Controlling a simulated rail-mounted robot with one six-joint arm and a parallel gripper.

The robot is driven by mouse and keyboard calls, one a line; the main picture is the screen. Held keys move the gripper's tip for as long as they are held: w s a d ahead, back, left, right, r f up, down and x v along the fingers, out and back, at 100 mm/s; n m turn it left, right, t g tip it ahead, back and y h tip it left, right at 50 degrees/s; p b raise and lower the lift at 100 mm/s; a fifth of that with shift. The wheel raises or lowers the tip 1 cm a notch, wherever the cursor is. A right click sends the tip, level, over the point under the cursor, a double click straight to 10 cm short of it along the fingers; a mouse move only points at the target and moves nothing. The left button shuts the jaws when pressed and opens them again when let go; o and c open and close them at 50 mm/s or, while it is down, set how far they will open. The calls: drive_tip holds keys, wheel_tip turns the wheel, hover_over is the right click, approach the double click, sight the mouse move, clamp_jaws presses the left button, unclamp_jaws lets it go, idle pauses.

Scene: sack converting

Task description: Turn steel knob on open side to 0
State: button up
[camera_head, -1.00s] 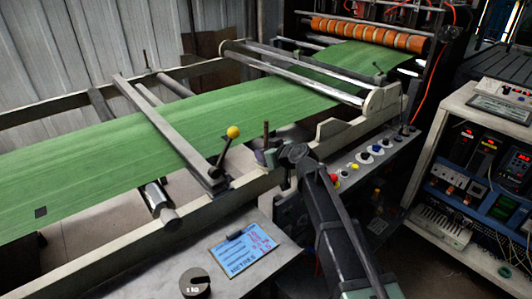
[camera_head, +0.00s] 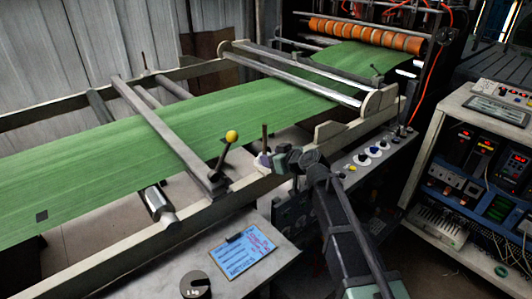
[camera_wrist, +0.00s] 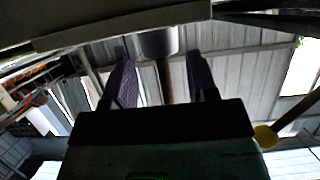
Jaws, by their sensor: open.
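In the wrist view a short, pale steel cylinder (camera_wrist: 155,42), which looks like the steel knob, lies just beyond my fingertips. A thin brown rod (camera_wrist: 166,82) shows between the fingers below it. My gripper (camera_wrist: 161,62) is open, with one purple-padded finger on each side of the rod and nothing clamped. In the head view my gripper (camera_head: 263,160) is at the near side rail of the machine, beside an upright brown rod (camera_head: 265,136). I cannot make out the knob there; my gripper may hide it. No scale or 0 mark is readable.
A yellow-ball lever (camera_head: 232,137) stands left of my gripper; its ball also shows in the wrist view (camera_wrist: 265,136). Green web (camera_head: 110,150) runs behind. A control panel (camera_head: 372,152) is at right. A clipboard (camera_head: 242,250) and weight (camera_head: 195,284) lie in front.

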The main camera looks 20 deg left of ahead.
drive_tip(key=p+v, duration=0.1)
drive_tip(key=v, duration=0.5)
drive_tip(key=shift+p, duration=0.35)
drive_tip(key=shift+d, duration=0.15)
drive_tip(key=s+d+f+m+g+h+p, duration=0.1)
drive_tip(key=s+d+f+m+g+h, duration=0.4)
drive_tip(key=s, duration=0.3)
drive_tip(key=s+d+m+h+p, duration=0.2)
drive_tip(key=s+d, duration=0.1)
drive_tip(key=d, duration=0.6)
drive_tip(key=s+d+r+m+g+h+p, duration=0.1)
drive_tip(key=s+d, duration=0.3)
drive_tip(key=d, duration=0.6)
drive_tip(key=s+d+m+g+h+p, duration=0.1)
drive_tip(key=s+d+m+h+p, duration=0.2)
drive_tip(key=d, duration=0.7)
drive_tip(key=shift+s+r+m, duration=0.25)
drive_tip(key=shift+m, duration=0.15)
